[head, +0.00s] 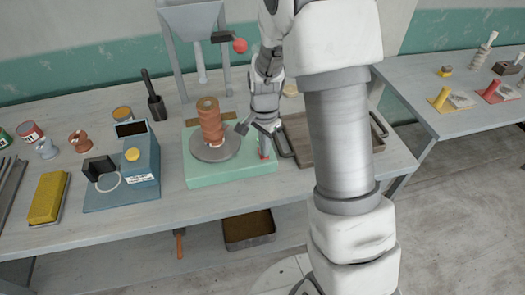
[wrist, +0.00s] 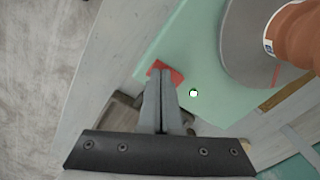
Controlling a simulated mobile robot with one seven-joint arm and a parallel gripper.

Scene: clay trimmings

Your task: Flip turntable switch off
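The turntable has a mint-green base (head: 235,178) with a grey disc (head: 200,154) on top, and a brown clay vessel (head: 211,122) stands upright on the disc. The red switch (head: 265,155) is at the base's right end. The wrist view shows the red switch (wrist: 172,74) and a small white-green round light (wrist: 193,93) on the base. My gripper (wrist: 160,70) is shut and empty, its fingertips right at the switch and covering part of it. I cannot tell whether they touch it or which way it is tipped. The head view shows my gripper (head: 262,148) partly hidden.
A wooden tray (head: 300,150) lies close on the right, partly behind my arm. A blue device (head: 142,160) and a yellow sponge-like block (head: 48,196) are to the left. A grey hopper stand (head: 190,20) rises behind. The bench's front strip is clear.

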